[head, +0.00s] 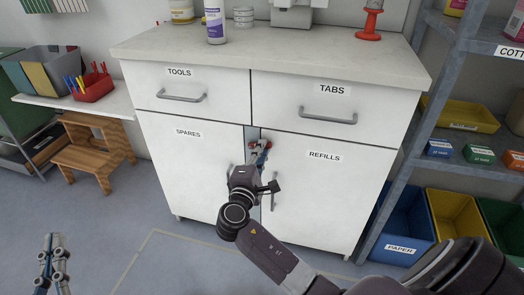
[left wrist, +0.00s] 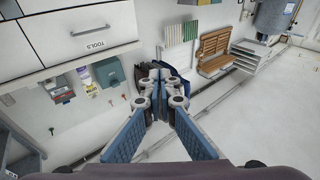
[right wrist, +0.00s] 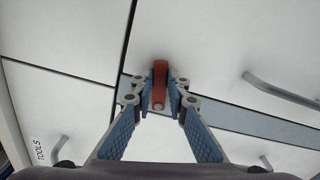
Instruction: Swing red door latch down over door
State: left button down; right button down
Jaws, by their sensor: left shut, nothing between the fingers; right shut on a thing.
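The red door latch (right wrist: 159,88) shows in the right wrist view between the fingertips of my right gripper (right wrist: 160,100), which is shut on it. In the head view, a small red part of the latch (head: 256,144) shows near the top of the gap between the SPARES door (head: 190,170) and the REFILLS door (head: 325,190). My right gripper (head: 262,157) reaches it there and hides much of it. The latch's exact tilt is hard to tell. My left gripper (head: 52,265) is shut and empty at the lower left; its fingertips meet in the left wrist view (left wrist: 160,80).
The TOOLS drawer (head: 200,92) and TABS drawer (head: 325,105) are closed above the doors. A bottle (head: 215,25) stands on the countertop (head: 270,50). A wooden step stool (head: 95,150) is left, shelving with bins (head: 402,220) right.

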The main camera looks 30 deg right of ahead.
pick_arm(q)
jog(key=s+r+t+h+b, duration=0.2)
jog(key=s+r+t, duration=0.5)
jog(key=r, duration=0.5)
jog(key=shift+a+h+b, duration=0.2)
jog(key=shift+h+b, duration=0.2)
pick_arm(e)
jog(key=m, duration=0.1)
jog(key=f+m, duration=0.1)
jog(key=m, duration=0.1)
jog(key=shift+f, duration=0.1)
pick_arm(q)
jog(key=shift+s, duration=0.1)
pick_arm(e)
jog(key=c, duration=1.9)
grip_release()
jog(key=shift+s, duration=0.1)
jog(key=v, duration=1.2)
